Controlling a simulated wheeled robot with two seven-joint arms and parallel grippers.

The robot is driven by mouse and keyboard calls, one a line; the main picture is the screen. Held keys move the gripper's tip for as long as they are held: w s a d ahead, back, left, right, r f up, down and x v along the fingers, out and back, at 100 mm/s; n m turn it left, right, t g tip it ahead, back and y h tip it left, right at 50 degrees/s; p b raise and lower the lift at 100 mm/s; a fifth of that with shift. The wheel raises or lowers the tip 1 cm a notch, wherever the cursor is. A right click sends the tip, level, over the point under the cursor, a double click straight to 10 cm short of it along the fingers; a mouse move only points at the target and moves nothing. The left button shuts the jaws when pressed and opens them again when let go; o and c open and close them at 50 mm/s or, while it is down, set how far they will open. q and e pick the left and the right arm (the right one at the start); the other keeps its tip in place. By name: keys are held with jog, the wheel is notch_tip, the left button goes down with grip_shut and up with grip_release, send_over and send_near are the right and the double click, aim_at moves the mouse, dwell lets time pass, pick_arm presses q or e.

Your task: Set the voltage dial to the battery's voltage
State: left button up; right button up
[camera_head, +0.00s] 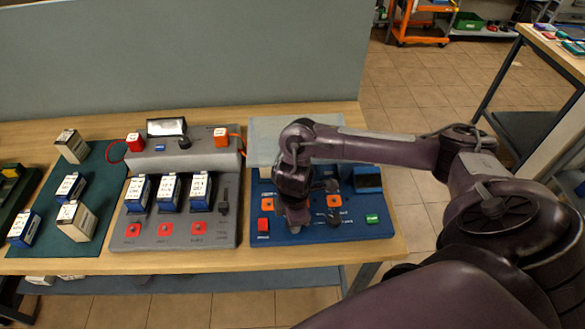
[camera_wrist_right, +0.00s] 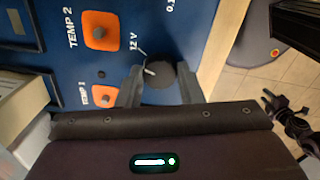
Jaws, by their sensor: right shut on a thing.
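My right gripper (camera_head: 292,222) reaches down over the blue panel (camera_head: 345,232). In the right wrist view its two fingers (camera_wrist_right: 160,85) are closed on the sides of a round dark dial (camera_wrist_right: 162,84). A short pale mark shows on the dial's left part, near the printed line from the "12 V" label. I cannot tell its exact alignment. In the head view the gripper mostly hides the dial. Three blue-and-white batteries (camera_head: 168,193) stand in the grey station (camera_head: 220,238) to the left; their labels are too small to read. My left gripper is not in view.
More batteries (camera_head: 77,221) stand on a green mat (camera_head: 100,185) at the left.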

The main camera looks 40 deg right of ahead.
jog(key=n, duration=0.2)
jog(key=shift+n, duration=0.4)
jog(key=n+b, duration=0.1)
jog(key=n, duration=0.2)
jog(key=shift+d+f+n, duration=0.1)
jog(key=shift+n, duration=0.2)
jog(key=shift+w+n+y+b, duration=0.1)
jog(key=shift+n+y+b, duration=0.4)
jog(key=shift+n, duration=1.8)
jog(key=o, duration=1)
jog(key=shift+c, duration=0.2)
jog(key=r+p, duration=0.1)
jog(key=r, duration=0.3)
jog(key=r+p, duration=0.2)
jog(key=r, duration=0.2)
jog(key=shift+s+d, duration=0.1)
jog(key=shift+s, duration=0.1)
